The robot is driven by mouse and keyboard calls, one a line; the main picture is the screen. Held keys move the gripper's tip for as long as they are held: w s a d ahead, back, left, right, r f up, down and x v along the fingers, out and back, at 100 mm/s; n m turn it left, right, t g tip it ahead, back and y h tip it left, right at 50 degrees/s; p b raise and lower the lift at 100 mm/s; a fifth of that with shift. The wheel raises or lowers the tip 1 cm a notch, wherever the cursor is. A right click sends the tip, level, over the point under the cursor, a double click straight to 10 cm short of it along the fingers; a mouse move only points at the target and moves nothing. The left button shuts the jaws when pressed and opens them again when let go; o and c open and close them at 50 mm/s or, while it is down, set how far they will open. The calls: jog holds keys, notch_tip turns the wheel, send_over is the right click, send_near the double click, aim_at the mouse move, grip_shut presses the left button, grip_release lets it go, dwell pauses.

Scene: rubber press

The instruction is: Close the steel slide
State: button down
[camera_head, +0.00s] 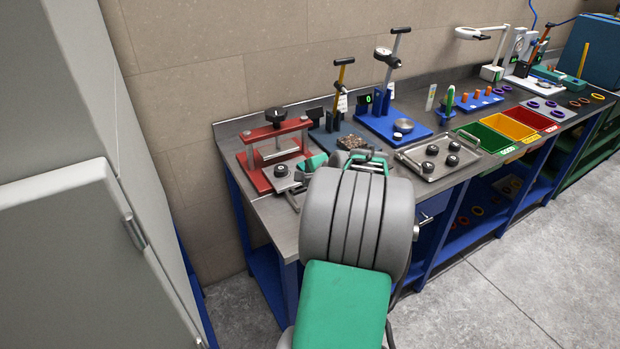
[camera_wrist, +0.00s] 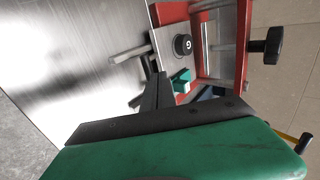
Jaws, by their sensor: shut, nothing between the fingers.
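The steel slide (camera_wrist: 166,52) is a flat grey plate at the red press (camera_wrist: 204,12) in the wrist view. It sticks out from the press frame toward the bench's front edge, with a round black part (camera_wrist: 183,45) on it and a grey bar handle (camera_wrist: 130,54) at its outer end. In the head view the slide (camera_head: 273,182) also shows in front of the red press (camera_head: 264,133). My gripper (camera_wrist: 152,75) is shut and empty, its dark fingertips close beside the handle end. I cannot tell whether they touch it. My arm hides part of the slide's front in the head view.
A yellow-handled press (camera_head: 342,75) and a blue-based press (camera_head: 390,62) stand to the right. A metal tray (camera_head: 411,160) with several black parts lies right of my arm. A grey cabinet (camera_head: 60,230) stands close on the left. Bare bench top (camera_wrist: 75,60) lies before the slide.

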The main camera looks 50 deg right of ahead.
aim_at(297, 184)
jog(key=x, duration=0.5)
jog(key=shift+w+p, duration=0.1)
jog(key=shift+p, duration=0.2)
